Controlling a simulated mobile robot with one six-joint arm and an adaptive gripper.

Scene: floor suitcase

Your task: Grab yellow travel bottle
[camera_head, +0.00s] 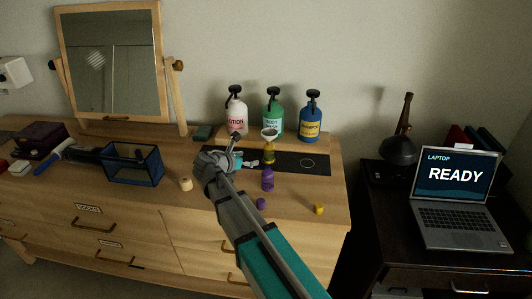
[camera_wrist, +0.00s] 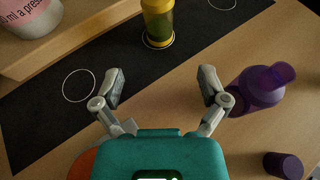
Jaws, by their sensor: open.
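The yellow travel bottle (camera_head: 269,153) stands upright on the dark mat on the dresser, in front of the pump bottles, with a white funnel-like piece (camera_head: 269,135) at its top. In the wrist view the yellow bottle (camera_wrist: 158,20) stands inside a white ring, its upper part cut off by the frame edge. My gripper (camera_wrist: 161,88) is open and empty, its two fingers spread, short of the bottle and roughly in line with it.
A purple bottle (camera_head: 267,179) stands close by; it shows right of my right finger in the wrist view (camera_wrist: 263,86). A purple cap (camera_head: 261,203) and a yellow cap (camera_head: 319,209) lie in front. Lotion (camera_head: 237,116), green (camera_head: 273,120) and blue (camera_head: 311,123) pump bottles stand behind on a riser.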

